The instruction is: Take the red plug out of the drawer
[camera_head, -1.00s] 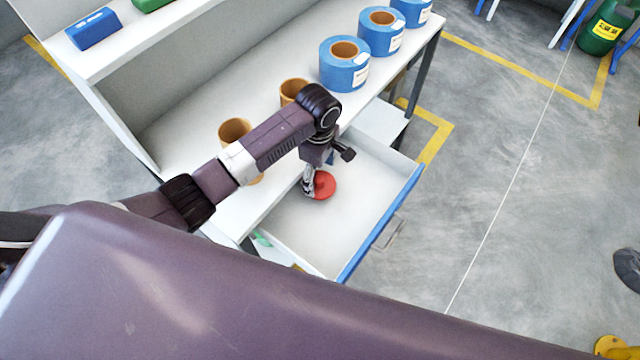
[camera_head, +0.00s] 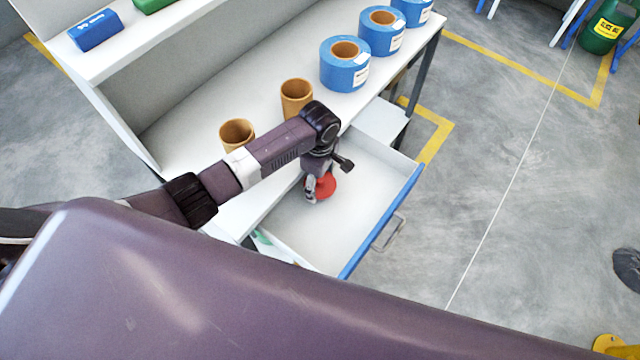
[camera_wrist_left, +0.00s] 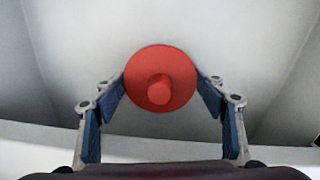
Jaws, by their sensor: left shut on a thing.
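The red plug (camera_head: 327,186) is a round disc with a short knob. In the head view it is in the open drawer (camera_head: 358,215), partly hidden by my left gripper (camera_head: 317,190). In the left wrist view the plug (camera_wrist_left: 160,62) shows face on, its knob toward the camera. The blue-padded fingers of my left gripper (camera_wrist_left: 163,86) are shut on its rim from both sides. I cannot tell whether the plug touches the drawer floor or hangs just above it. My right gripper is not in view.
The drawer has a blue front with a handle (camera_head: 388,232). On the white table (camera_head: 205,108) above it stand two brown cores (camera_head: 297,98) and several blue tape rolls (camera_head: 345,66). The drawer's right part is empty.

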